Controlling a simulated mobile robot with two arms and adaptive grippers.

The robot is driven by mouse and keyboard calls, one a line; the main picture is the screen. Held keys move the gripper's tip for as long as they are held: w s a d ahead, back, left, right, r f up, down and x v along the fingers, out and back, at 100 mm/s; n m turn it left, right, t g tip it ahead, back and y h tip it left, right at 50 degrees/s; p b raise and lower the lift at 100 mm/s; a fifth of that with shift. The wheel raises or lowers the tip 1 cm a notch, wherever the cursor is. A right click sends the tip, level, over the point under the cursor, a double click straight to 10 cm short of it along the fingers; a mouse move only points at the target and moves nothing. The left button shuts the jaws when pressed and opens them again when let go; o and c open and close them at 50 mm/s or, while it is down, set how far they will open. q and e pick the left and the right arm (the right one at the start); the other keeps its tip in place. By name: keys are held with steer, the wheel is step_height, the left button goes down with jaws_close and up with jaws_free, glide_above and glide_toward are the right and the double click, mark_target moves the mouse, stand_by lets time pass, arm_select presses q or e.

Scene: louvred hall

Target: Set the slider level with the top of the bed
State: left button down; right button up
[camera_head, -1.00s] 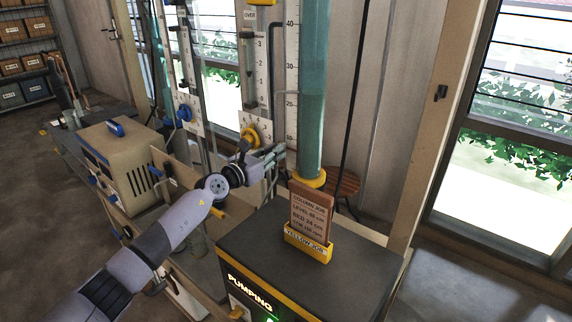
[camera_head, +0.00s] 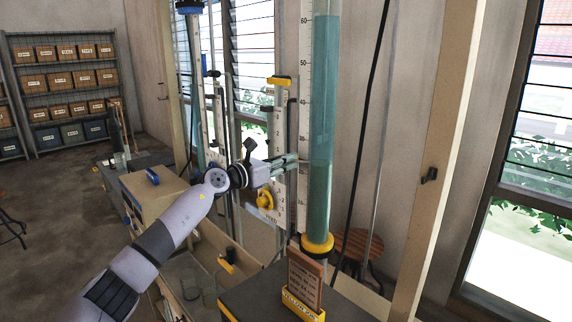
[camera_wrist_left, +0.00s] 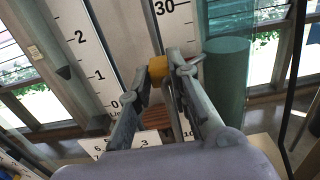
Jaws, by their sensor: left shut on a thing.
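The clear column (camera_head: 321,110) stands upright with teal liquid in it. The bed is the darker teal lower part (camera_head: 318,195), and its top edge shows only faintly. It also shows in the left wrist view as a dark teal cylinder (camera_wrist_left: 226,85), to the right of my fingers. A numbered scale (camera_head: 304,60) runs beside the column. My left gripper (camera_head: 294,160) is at this scale, just left of the column. In the left wrist view its fingertips (camera_wrist_left: 160,74) are closed on the small yellow slider (camera_wrist_left: 157,67), below the 30 mark. The fingers hide part of the slider.
A pumping box with a wooden job card (camera_head: 304,280) stands in front of the column. A second scale with a yellow knob (camera_head: 265,201) is left of it. A stool (camera_head: 358,245) is behind, and shelves with boxes (camera_head: 65,80) stand far left.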

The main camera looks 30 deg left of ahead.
arm_select(q)
steer(key=c, duration=1.9)
jaws_free()
steer(key=shift+o, duration=0.7)
arm_select(e)
steer(key=shift+d, duration=0.7)
arm_select(q)
steer(key=v, duration=1.2)
arm_select(e)
steer(key=shift+a, duration=0.15)
